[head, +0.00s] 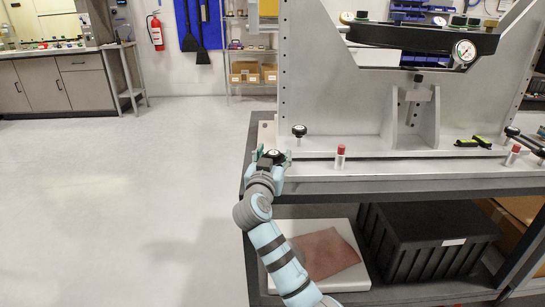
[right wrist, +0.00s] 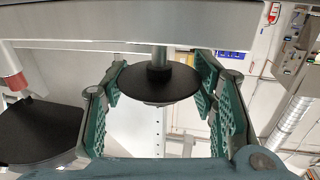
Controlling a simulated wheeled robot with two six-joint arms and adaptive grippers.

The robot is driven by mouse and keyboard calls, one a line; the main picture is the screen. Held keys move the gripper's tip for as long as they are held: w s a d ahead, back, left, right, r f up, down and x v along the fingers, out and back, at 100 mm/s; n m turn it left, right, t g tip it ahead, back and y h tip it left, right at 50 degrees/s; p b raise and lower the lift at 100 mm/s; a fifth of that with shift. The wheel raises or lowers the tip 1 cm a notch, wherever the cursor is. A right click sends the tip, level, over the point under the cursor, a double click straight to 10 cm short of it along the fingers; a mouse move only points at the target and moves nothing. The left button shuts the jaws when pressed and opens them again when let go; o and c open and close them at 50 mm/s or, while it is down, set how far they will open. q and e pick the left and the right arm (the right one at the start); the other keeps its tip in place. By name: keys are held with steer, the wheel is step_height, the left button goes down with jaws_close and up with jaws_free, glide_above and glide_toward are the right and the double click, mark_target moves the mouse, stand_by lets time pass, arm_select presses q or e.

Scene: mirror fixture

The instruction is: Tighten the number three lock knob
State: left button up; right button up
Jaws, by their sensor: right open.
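A black round lock knob (right wrist: 158,84) on a metal shaft sits between the green-padded fingers of my right gripper (right wrist: 163,105) in the right wrist view. The fingers are open on either side of it, and I see no clear contact. In the head view my right gripper (head: 273,157) is at the front left corner of the fixture, around a dark knob top (head: 274,154). Another black knob (head: 299,130) stands just behind it on the fixture base. No knob number is readable. My left gripper is not in view.
The grey mirror fixture (head: 335,105) stands on a cart. Red-capped posts (head: 340,157) (head: 513,155) line its front edge. A gauge (head: 465,51) is on the upper bar. A black crate (head: 428,240) is on the lower shelf. Open floor lies to the left.

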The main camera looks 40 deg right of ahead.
mark_target(273, 152)
step_height(273, 152, up, 10)
stand_by(0.3)
stand_by(0.3)
